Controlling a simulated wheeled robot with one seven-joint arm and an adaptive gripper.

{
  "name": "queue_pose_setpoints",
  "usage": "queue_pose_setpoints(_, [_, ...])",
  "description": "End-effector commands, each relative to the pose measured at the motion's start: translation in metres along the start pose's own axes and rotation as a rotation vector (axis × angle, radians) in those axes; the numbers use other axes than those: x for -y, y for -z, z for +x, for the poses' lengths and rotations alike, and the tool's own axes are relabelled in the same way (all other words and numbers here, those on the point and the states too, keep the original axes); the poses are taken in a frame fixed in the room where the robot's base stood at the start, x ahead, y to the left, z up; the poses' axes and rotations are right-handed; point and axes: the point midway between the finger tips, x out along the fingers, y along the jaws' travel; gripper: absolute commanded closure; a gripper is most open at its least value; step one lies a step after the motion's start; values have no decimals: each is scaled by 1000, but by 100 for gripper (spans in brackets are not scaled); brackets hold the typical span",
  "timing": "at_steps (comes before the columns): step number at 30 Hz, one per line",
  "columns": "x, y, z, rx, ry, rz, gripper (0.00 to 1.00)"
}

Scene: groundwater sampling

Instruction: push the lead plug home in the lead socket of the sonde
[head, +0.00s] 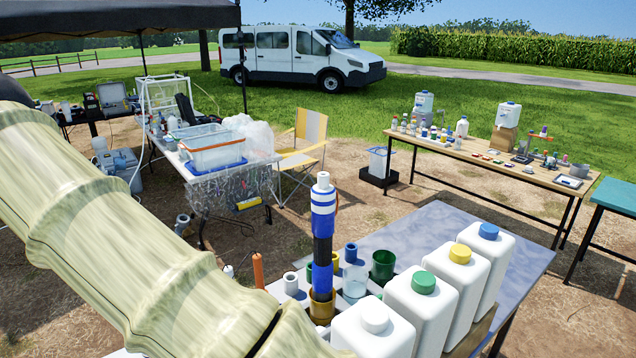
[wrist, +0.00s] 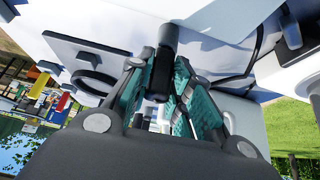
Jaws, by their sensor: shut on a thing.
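In the wrist view my gripper (wrist: 158,72) is shut, its teal-padded fingers on both sides of a dark, cylindrical plug (wrist: 166,42), which looks like the lead plug. The plug's far end points toward a white surface at the top of that view. I cannot tell whether it touches a socket; the lead socket is not clearly visible. In the head view a blue, white and black cylinder (head: 322,222) stands upright in a brown cup; I cannot tell whether it is the sonde. My gripper is out of sight there.
White jugs with blue, yellow, green and white caps (head: 455,280) crowd the near table (head: 505,235). A dark ring on a plate (wrist: 93,82) lies left of my fingers. A dark cable (wrist: 235,78) runs on the right. A sample table (head: 470,152) stands farther back.

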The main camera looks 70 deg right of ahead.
Motion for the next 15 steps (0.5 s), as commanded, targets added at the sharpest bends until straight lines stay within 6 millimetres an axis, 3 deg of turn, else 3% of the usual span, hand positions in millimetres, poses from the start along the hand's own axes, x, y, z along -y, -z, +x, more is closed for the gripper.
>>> queue_pose_setpoints(15, [-1,12,-20,-1,0,0,98])
